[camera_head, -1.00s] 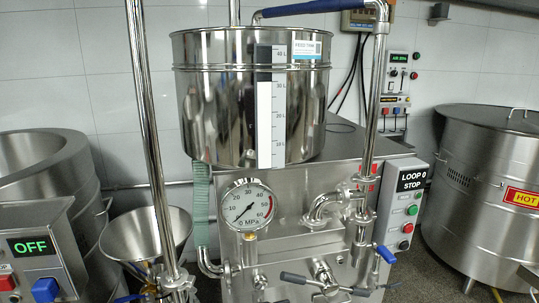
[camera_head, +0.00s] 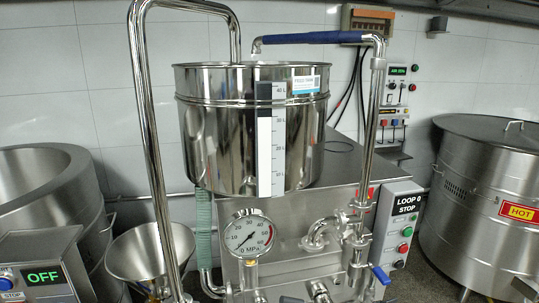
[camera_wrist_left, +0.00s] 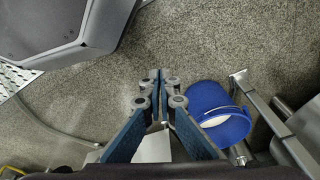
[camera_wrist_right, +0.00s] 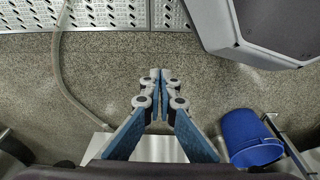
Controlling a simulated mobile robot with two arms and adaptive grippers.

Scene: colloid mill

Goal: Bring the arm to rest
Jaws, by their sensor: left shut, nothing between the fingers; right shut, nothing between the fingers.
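My left gripper (camera_wrist_left: 159,78) shows in the left wrist view with its fingertips together and nothing between them, above the speckled floor. My right gripper (camera_wrist_right: 160,76) shows in the right wrist view, also shut and empty above the floor. Neither gripper shows in the head view. In the head view the steel feed tank (camera_head: 228,140) stands on the mill, with a level scale on its front. The pressure gauge (camera_head: 250,238) below it has its needle toward the low end. The loop panel (camera_head: 407,208) reads "LOOP 0 STOP".
Perforated metal (camera_wrist_right: 110,14) lies at the top. A panel reading OFF (camera_head: 40,278) and a tank marked HOT (camera_head: 490,195) flank the mill.

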